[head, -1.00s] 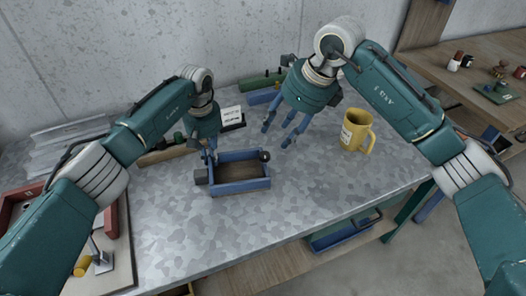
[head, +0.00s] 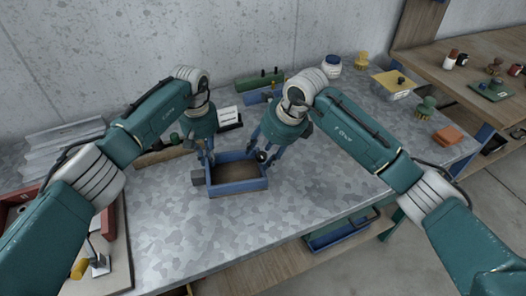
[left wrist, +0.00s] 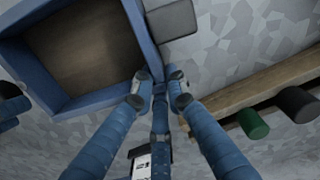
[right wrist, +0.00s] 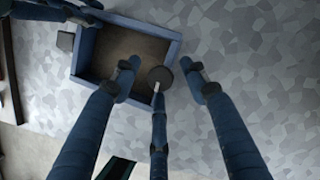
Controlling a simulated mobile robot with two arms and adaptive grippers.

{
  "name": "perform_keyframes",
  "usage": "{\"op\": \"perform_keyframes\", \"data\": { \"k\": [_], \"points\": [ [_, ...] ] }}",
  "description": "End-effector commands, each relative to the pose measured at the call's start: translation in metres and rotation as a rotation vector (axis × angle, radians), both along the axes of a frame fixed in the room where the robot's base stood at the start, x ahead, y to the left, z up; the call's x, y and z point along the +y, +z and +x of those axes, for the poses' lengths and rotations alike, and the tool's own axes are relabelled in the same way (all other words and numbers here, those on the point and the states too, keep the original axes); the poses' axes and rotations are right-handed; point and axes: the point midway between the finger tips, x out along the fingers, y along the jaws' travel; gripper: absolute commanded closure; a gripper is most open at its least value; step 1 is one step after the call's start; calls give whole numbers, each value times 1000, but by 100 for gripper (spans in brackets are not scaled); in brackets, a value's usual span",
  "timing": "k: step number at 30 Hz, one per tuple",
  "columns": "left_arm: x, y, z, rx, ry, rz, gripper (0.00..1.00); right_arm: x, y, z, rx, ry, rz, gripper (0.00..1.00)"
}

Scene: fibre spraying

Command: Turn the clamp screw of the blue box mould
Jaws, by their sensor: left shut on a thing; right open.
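The blue box mould (head: 238,187) sits on the speckled grey table, with a brown inside. A round dark clamp screw knob (head: 262,156) stands at its right end; it also shows in the right wrist view (right wrist: 160,78). My left gripper (head: 207,160) is shut on the mould's wall near the back left corner; in the left wrist view its fingertips (left wrist: 160,92) press on either side of the blue wall (left wrist: 97,101). My right gripper (right wrist: 160,72) is open, its fingers spread around the knob with gaps on both sides. A grey block (head: 198,177) is at the mould's left end.
A small white card (head: 228,114) on a dark stand and a green block (head: 262,79) stand behind the mould. A white jar (head: 331,66), a yellow tray (head: 393,82) and orange blocks (head: 447,137) are at the back right. The table in front is clear.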

Motion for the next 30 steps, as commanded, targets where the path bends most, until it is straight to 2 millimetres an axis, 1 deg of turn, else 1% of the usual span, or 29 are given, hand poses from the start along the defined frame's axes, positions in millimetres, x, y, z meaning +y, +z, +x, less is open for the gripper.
{"op": "perform_keyframes", "data": {
  "k": [6, 7, 13, 14, 23, 30],
  "points": [
    [0, 1, 0, -1, 0, 0, 100, 0, 0, 0, 0, 0, 0, 56],
    [0, 1, 0, -1, 0, 0, 100, 0, 0, 0, 0, 0, 0, 58],
    [0, 1, 0, 0, -1, 0, 100, 0, 0, 1, -2, 1, 0, 97],
    [0, 1, 0, 0, -1, 0, 100, 0, 0, 1, -2, 1, 1, 99],
    [-1, 0, -1, 2, -3, -1, 100, 1, 2, 1, -5, -28, 1, 99],
    [-2, 0, -1, 3, -4, -2, 100, 2, 3, 1, -8, -151, 3, 99]
  ]
}}
